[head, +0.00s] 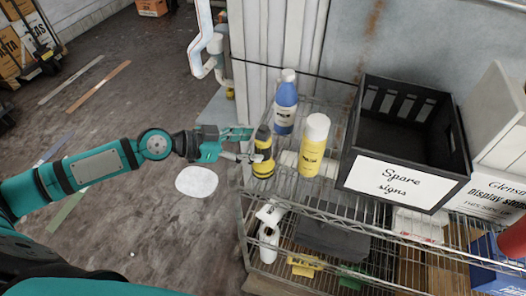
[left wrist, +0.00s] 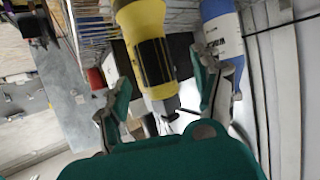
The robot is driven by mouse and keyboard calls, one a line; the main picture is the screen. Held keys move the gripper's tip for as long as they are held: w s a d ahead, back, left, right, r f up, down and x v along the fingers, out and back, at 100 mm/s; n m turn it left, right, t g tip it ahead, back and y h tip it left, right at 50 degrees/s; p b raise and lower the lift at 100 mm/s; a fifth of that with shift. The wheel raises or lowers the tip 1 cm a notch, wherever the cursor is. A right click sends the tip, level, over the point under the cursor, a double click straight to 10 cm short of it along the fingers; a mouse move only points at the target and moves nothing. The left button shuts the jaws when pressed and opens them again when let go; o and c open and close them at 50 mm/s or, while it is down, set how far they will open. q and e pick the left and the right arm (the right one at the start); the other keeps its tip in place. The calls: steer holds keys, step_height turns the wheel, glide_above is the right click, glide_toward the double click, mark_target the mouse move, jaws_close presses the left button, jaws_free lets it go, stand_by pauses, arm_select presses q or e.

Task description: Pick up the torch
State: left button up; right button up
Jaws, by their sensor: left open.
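The torch, yellow with black bands (head: 263,166), stands upright at the left end of the wire shelf's upper level. It also shows in the left wrist view (left wrist: 144,28), where it lies between the two fingers with visible gaps at its sides. My left gripper (head: 249,146) reaches in from the left, its fingers open at the torch's side. In the left wrist view the open fingers (left wrist: 157,75) point towards the torch, and I cannot tell whether either touches it. My right gripper is not in view.
A blue bottle (head: 286,106) stands just behind the torch, and a yellow bottle with a white cap (head: 313,147) stands to its right. A black crate labelled "Spare signs" (head: 402,188) fills the middle of the shelf (head: 331,197). A white spray bottle (head: 268,234) is on the level below.

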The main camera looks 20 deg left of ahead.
mark_target(261, 145)
arm_select(q)
steer(key=p+x, duration=0.2)
steer(key=x, duration=0.1)
steer(key=shift+d+r, duration=0.25)
steer(key=shift+d, duration=0.1)
steer(key=shift+w+d+f, duration=0.2)
steer(key=shift+d+f, duration=0.05)
steer(key=shift+f, duration=0.1)
steer(key=shift+a, duration=0.1)
steer(key=shift+c, duration=1.3)
jaws_close()
